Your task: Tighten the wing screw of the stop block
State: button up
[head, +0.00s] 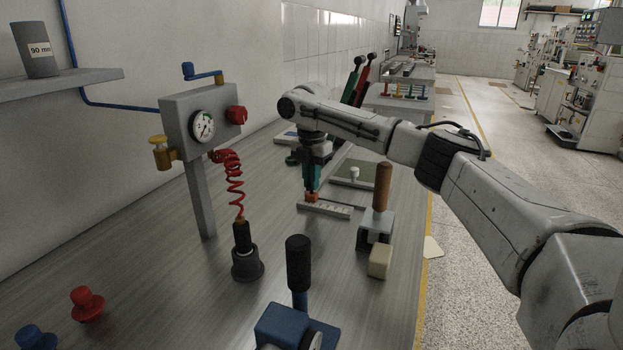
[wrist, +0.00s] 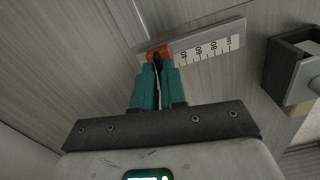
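The orange stop block (wrist: 159,51) sits on a grey scale bar (wrist: 205,45) with printed numbers, at the bar's left end in the wrist view. Its dark wing screw (wrist: 157,62) shows as a small dark piece at my fingertips. My gripper (wrist: 158,72) has teal fingers close together, with only a narrow gap, and appears shut on the wing screw. In the head view, my gripper (head: 311,190) points down onto the orange block (head: 311,197) on the scale bar (head: 335,210). The screw is hidden there.
A grey holder with a wooden handle (head: 382,188) stands right of the bar, with a cream block (head: 380,261) in front. A gauge post (head: 203,126) with a red coiled hose stands left. A blue lever device (head: 297,320) is in front. The bench between is clear.

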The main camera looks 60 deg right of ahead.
grip_shut()
